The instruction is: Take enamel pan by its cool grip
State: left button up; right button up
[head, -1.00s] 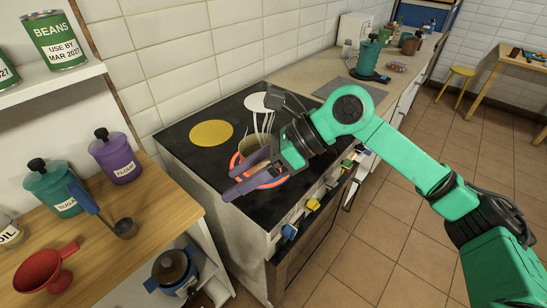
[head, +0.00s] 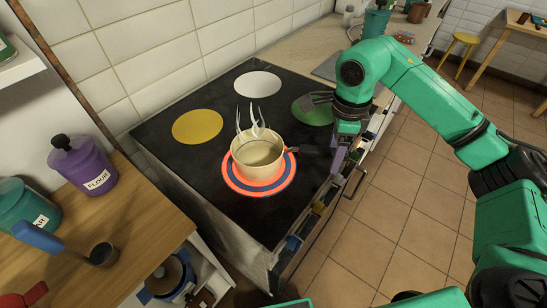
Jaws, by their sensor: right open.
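The cream enamel pan (head: 257,158) stands upright on a red-and-blue ringed burner (head: 233,180) of the black stove top. White steam wisps rise from it. Its dark handle (head: 306,150) points right, toward the stove's front edge. My right gripper (head: 338,162), with purple fingers, is open and empty at the handle's outer end, pointing down. The gap between fingers and handle is too small to judge, and the gripper partly hides the handle's tip. My left gripper is not in view.
Yellow (head: 197,126), white (head: 258,84) and green (head: 312,110) burner discs are bare. Coloured knobs line the stove's front edge below my right gripper. A wooden counter (head: 140,235) with a purple flour canister (head: 82,166) and a ladle (head: 103,255) stands at left.

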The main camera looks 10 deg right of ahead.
aim_at(326, 171)
jog(key=f+p, duration=0.1)
jog(key=f, duration=0.1)
jog(key=w+f, duration=0.1)
jog(key=f, duration=0.2)
jog(key=shift+w+p, duration=0.1)
jog(key=shift+p, duration=0.25)
jog(key=shift+f, duration=0.15)
jog(key=shift+s, duration=0.2)
jog(key=shift+c, duration=0.3)
jog(key=shift+w, duration=0.1)
jog(key=c, duration=1)
grip_shut()
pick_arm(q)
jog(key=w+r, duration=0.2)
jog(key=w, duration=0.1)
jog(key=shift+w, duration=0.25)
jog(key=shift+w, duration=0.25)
pick_arm(e)
jog(key=shift+w, duration=0.1)
